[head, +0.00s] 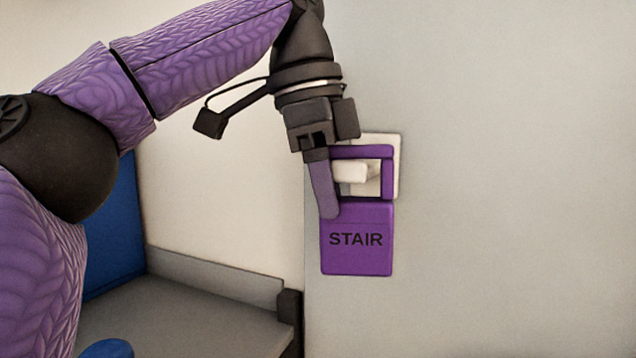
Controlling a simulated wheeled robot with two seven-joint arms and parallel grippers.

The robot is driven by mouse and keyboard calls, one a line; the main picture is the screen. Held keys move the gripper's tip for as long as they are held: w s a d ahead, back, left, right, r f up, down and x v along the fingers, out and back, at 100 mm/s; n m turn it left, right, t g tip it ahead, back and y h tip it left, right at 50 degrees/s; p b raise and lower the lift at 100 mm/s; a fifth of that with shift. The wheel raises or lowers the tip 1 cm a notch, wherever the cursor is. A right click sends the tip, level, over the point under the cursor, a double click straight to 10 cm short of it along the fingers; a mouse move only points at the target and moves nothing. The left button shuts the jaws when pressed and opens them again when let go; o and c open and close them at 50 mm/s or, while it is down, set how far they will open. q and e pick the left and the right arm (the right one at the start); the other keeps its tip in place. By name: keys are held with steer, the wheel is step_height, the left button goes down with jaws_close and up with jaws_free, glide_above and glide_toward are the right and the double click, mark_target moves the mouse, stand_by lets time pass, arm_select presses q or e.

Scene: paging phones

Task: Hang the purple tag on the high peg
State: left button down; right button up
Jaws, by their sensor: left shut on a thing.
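The purple tag (357,240) reads STAIR and hangs upright in front of a grey panel. It has a square loop at its top. A white peg (350,171) on a pale square plate (396,150) shows through the loop's opening, and its end shows in front of the loop's left part. The loop appears to be around the peg; whether its top bar rests on the peg I cannot tell. My left gripper (325,195) comes down from above and is shut on the tag at the loop's left side. Only one finger shows clearly. My right gripper is out of view.
The grey panel (520,200) is bare to the right of the peg. At lower left are a grey ledge (190,315) with a raised back edge, a dark post (289,315) and a blue panel (115,240). No other peg shows.

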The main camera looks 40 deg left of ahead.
arm_select(q)
steer(key=shift+w+f, duration=0.1)
steer(key=shift+f, duration=0.15)
steer(key=c, duration=0.7)
jaws_free()
steer(key=o, duration=0.5)
steer(key=shift+w+a+f, duration=0.1)
steer(key=shift+w+a, duration=0.1)
steer(key=shift+a, duration=0.05)
steer(key=shift+c, duration=0.2)
steer(key=shift+w+a, duration=0.1)
steer(key=shift+w+d, duration=0.2)
steer(key=shift+w, duration=0.25)
steer(key=shift+s, duration=0.1)
steer(key=shift+d, duration=0.1)
